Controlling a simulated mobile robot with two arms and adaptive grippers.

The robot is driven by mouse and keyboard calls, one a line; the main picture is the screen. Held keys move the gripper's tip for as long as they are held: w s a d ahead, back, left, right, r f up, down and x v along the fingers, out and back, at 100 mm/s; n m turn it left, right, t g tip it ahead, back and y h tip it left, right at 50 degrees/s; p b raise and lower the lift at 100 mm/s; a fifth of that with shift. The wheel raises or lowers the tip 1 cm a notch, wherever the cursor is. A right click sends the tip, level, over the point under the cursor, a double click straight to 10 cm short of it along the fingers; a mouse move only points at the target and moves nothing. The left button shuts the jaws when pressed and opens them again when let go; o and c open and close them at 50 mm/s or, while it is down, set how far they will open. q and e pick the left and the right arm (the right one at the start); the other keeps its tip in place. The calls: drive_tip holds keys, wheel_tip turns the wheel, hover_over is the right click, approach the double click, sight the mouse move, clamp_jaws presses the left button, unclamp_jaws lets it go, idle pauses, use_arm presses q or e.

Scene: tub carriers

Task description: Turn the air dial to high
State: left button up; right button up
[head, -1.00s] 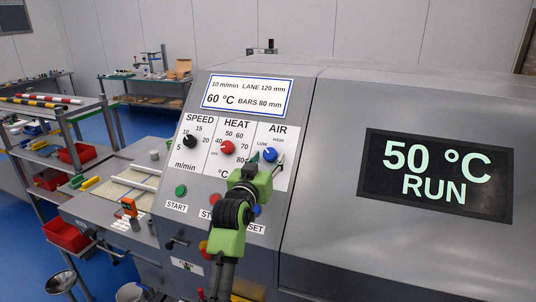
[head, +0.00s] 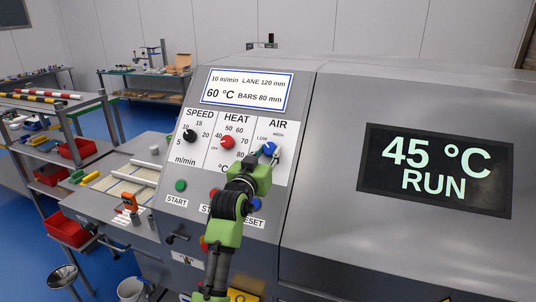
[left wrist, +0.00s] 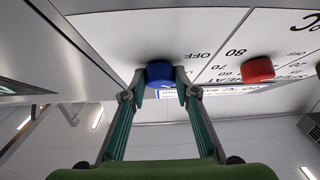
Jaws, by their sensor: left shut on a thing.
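The left wrist view shows the blue dial (left wrist: 160,73) between the two fingertips (left wrist: 160,84), one on each side. The fingers partly cover the dial, and I cannot tell for sure which way its pointer faces. My right gripper is not in view.
The red heat dial (head: 227,142) and black speed dial (head: 190,136) are to the left. A green START button (head: 181,185) and a blue button (head: 256,204) are below. The dark display (head: 435,170) at right reads 45 °C RUN. A bench with parts is at left.

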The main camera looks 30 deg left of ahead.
use_arm(q)
drive_tip(key=m, duration=0.1)
drive_tip(key=m+h+b, duration=0.1)
drive_tip(key=m+h, duration=0.1)
drive_tip(key=shift+a+f, duration=0.15)
drive_tip(key=shift+a, duration=0.1)
drive_tip(key=m+h+b, duration=0.2)
drive_tip(key=m, duration=0.1)
drive_tip(key=m+h+b, duration=0.1)
drive_tip(key=shift+a, duration=0.25)
drive_tip(key=m+h+b, duration=0.1)
drive_tip(key=m, duration=0.1)
drive_tip(key=m+g+h+b, duration=0.1)
drive_tip(key=m, duration=0.1)
drive_tip(key=shift+a+h, duration=0.2)
drive_tip(key=shift+h, duration=0.2)
drive_tip(key=shift+r+m+g+h+b, duration=0.2)
drive_tip(key=shift+m+g+h+b, duration=0.15)
drive_tip(key=shift+m+h+b, duration=0.4)
drive_tip(key=shift+r+m+g+h+b, duration=0.15)
drive_tip(key=shift+m+g+h+b, duration=0.3)
drive_tip(key=shift+m, duration=1)
drive_tip(key=o, duration=1.1)
